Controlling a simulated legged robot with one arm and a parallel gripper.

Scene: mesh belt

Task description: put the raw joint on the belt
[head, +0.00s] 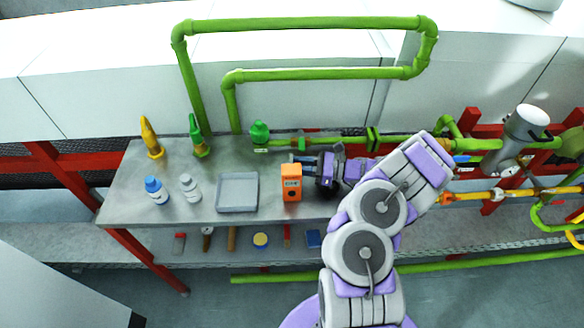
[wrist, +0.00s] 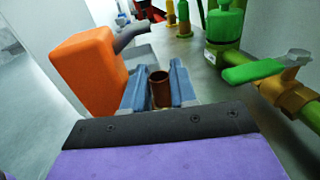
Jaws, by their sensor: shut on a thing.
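My gripper (head: 301,159) is over the right part of the grey bench, just behind and right of the orange box. In the wrist view its two blue-grey fingers (wrist: 160,85) are closed on a small brown, copper-like hollow cylinder (wrist: 161,90), open end up. It appears to be the raw joint. In the head view the fingers hide it. I cannot tell whether it touches the bench. A dark mesh surface (head: 16,172), perhaps the belt, shows at the far left behind the red frame.
The bench (head: 130,188) holds an orange box (head: 291,183), also close left of the fingers in the wrist view (wrist: 88,70), a grey tray (head: 237,207), bottles (head: 156,190) and nozzles (head: 151,138). Green pipes (head: 310,75) and a green valve (wrist: 250,72) stand close behind. Small items lie on the lower shelf.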

